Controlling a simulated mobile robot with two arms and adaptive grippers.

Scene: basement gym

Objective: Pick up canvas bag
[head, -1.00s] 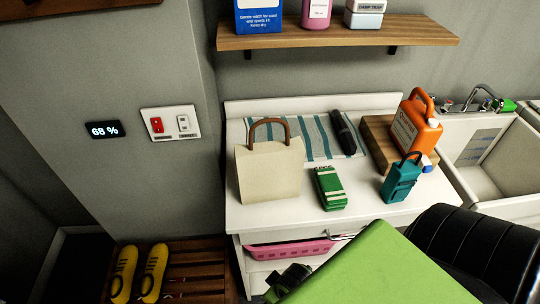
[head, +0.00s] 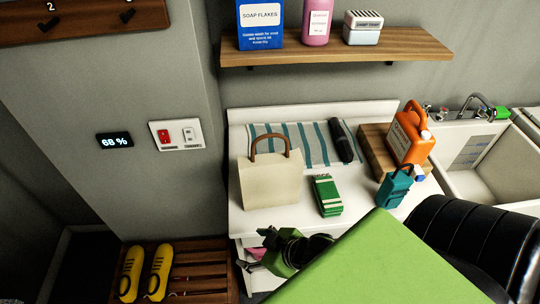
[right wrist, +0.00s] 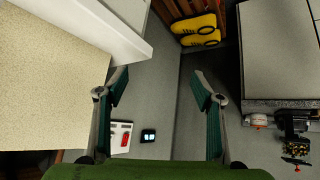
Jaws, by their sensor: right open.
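The cream canvas bag (head: 268,182) with a brown handle stands upright on the left part of the white counter (head: 290,226). My right gripper (head: 252,258) is in front of the counter, below and apart from the bag, partly covered by my green arm. In the right wrist view its two fingers (right wrist: 158,92) are spread, with nothing between them. A speckled cream surface (right wrist: 50,85) at the left there appears to be the bag, beside the fingers. My left gripper does not show.
A green-and-white box (head: 326,196) stands right of the bag. A teal bag (head: 394,187) and an orange jug (head: 408,137) are farther right. A striped towel (head: 312,140) lies behind. A wooden shelf (head: 340,48) hangs above. Yellow shoes (head: 158,272) sit low left.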

